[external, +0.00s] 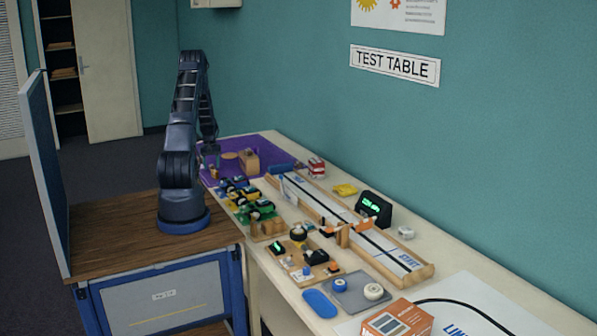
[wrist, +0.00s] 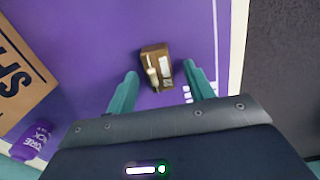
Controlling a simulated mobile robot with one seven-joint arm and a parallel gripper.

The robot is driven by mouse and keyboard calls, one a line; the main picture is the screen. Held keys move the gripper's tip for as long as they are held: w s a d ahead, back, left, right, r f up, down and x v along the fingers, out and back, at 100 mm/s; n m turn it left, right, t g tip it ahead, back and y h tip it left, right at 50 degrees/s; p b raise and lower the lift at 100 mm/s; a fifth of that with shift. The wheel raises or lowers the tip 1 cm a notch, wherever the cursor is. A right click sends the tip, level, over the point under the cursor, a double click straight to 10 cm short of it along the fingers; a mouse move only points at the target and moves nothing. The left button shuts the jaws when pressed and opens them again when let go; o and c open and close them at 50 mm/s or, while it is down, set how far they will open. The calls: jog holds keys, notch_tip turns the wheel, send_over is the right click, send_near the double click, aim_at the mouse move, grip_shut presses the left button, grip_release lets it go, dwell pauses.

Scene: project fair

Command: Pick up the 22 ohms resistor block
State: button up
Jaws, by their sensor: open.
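A small brown block (wrist: 163,50) with a pale cylindrical part on top lies on the purple mat (wrist: 100,35) in the wrist view. It looks like a resistor block, but its value cannot be read. My gripper (wrist: 159,70) is open, with one teal finger on each side of the block's near end. The fingers appear apart from it, and the height gap cannot be judged. In the external view my gripper (external: 210,154) hangs low over the near left part of the purple mat, where a small brown thing shows below it.
A cardboard box (wrist: 22,75) with dark lettering and a purple container (wrist: 35,140) stand left in the wrist view. The white table edge (wrist: 238,45) runs close on the right, with dark floor beyond. Toy vehicles (external: 240,195) and a long track (external: 340,220) crowd the table's middle.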

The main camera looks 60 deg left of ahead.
jog(key=shift+f, duration=0.2)
jog(key=shift+c, duration=0.2)
jog(key=c, duration=1)
jog(key=shift+r, duration=0.1)
jog(key=shift+c, duration=0.2)
